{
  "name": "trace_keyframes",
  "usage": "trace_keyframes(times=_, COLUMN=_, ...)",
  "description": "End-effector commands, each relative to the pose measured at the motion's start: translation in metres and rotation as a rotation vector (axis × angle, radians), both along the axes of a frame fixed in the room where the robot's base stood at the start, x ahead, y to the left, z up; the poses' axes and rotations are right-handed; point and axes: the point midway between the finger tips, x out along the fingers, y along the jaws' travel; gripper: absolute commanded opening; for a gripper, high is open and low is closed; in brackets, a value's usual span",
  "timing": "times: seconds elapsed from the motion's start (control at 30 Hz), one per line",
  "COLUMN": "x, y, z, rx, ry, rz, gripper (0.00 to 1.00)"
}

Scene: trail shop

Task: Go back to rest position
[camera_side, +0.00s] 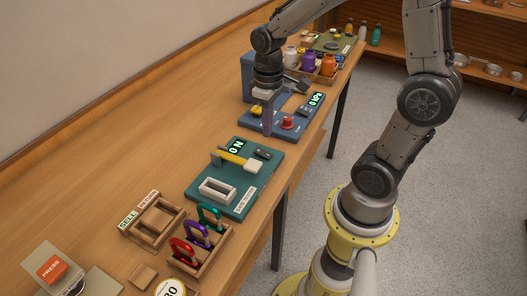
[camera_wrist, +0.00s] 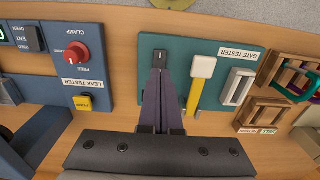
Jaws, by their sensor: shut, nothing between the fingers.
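My gripper (camera_side: 267,128) is shut and empty. In the side view it points down over the front of the blue leak tester (camera_side: 262,127), near its yellow button. In the wrist view the closed fingers (camera_wrist: 161,62) overlap the green gate tester board (camera_wrist: 215,50) in the picture, at its left part. I cannot tell from this whether they touch anything. The gate tester (camera_side: 232,198) has a yellow lever with a white block (camera_side: 253,166) and a lit display reading ON.
The leak tester has a red knob (camera_wrist: 77,52) and a yellow button (camera_wrist: 83,102). Colored bottles (camera_side: 309,61) stand in a tray at the far end. The table's wall side is clear.

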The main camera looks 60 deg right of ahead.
Motion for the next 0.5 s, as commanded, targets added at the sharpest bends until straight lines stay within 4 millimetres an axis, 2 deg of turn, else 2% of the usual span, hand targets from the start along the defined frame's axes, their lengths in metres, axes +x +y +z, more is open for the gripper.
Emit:
trace_keyframes(times=0.37, x=0.000, y=0.001, z=0.003, rx=0.000, ry=-0.002, rz=0.005, gripper=0.00)
trace_keyframes(times=0.43, x=0.003, y=0.005, z=0.011, rx=-0.007, ry=-0.030, rz=0.019, gripper=0.00)
trace_keyframes(times=0.5, x=0.004, y=0.011, z=0.028, rx=-0.017, ry=-0.083, rz=0.039, gripper=0.00)
